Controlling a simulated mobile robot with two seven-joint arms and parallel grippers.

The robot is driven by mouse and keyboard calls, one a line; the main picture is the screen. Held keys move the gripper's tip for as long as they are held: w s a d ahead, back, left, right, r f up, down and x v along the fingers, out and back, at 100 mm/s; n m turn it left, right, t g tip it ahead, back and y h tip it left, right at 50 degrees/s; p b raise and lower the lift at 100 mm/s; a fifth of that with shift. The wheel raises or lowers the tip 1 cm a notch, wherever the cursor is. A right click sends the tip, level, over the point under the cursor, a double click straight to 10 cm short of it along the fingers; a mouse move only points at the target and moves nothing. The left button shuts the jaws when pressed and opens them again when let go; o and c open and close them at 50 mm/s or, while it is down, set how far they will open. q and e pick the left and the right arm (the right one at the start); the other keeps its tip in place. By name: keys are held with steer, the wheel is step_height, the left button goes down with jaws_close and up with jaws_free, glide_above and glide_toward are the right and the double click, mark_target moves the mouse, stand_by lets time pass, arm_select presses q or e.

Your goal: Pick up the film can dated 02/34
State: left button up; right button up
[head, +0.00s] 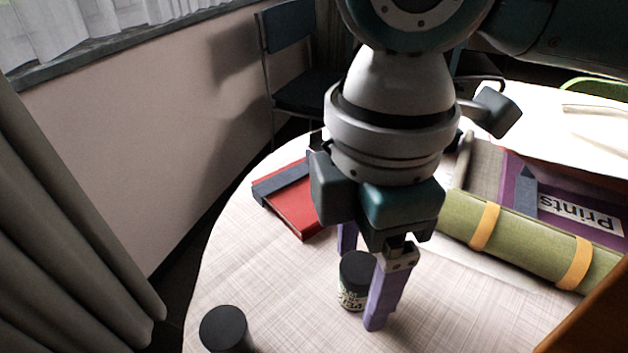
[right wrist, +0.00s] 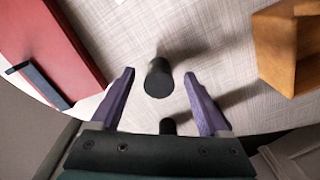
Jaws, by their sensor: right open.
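A dark film can (head: 353,296) with a black lid and a pale printed label stands upright on the table; its date is not readable. It also shows in the right wrist view (right wrist: 159,80), between the fingertips. My right gripper (head: 362,284) points down with its purple fingers open, one on each side of this can; I cannot tell whether they touch it. A second black-lidded can (head: 225,328) stands at the front left, its label not visible. It is partly hidden behind the gripper body in the right wrist view (right wrist: 167,127). My left gripper is not in view.
The round table (head: 285,285) has a red book with a dark band (head: 300,208) at the back left. A green roll with yellow straps (head: 515,235) and a purple "Prints" box (head: 560,205) lie right. A wooden object (head: 595,315) stands front right.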

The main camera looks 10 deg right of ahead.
jaws_close()
stand_by(0.7)
